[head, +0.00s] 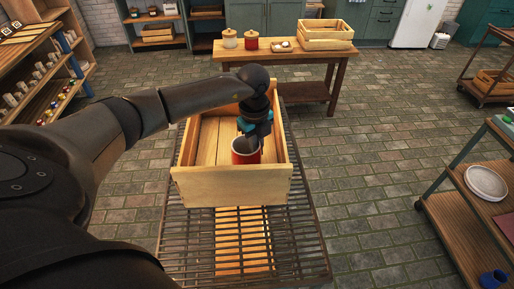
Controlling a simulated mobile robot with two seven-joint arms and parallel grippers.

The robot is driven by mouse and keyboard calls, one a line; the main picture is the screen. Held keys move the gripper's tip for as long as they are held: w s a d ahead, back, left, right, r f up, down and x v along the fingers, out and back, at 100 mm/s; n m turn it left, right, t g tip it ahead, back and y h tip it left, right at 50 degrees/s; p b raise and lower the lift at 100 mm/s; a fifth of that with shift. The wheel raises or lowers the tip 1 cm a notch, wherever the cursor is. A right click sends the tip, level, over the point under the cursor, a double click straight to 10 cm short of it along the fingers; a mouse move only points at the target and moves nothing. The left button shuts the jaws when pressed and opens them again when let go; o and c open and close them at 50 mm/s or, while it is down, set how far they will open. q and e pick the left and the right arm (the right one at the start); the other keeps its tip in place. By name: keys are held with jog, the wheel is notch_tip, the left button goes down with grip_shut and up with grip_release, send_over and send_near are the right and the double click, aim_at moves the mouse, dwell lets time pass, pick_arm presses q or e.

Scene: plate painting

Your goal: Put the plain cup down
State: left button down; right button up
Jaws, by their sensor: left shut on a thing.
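A red cup (239,158) with a pale inside is in the front right part of an open wooden crate (232,190). My left gripper (251,140) comes down into the crate from above and is shut on the cup at its rim. The gripper hides part of the cup. The cup looks upright. I cannot tell whether its base touches the crate floor. The rest of the crate floor that shows is bare wood. My right gripper is not in view.
The crate stands on a dark slatted rack (185,245). Behind is a wooden table (345,62) with two lidded jars, a small tray and another crate (325,36). Shelves with small items stand at left. A cart (455,215) with a white plate (486,182) stands at right.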

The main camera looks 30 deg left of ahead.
pick_arm(q)
jog(key=shift+f, duration=0.15)
jog(key=c, duration=1)
grip_release()
notch_tip(320, 180, up, 12)
jog(key=shift+s+r+p, duration=0.2)
jog(key=shift+s+p, duration=0.1)
jog(key=shift+s, duration=0.05)
jog(key=shift+a, duration=0.1)
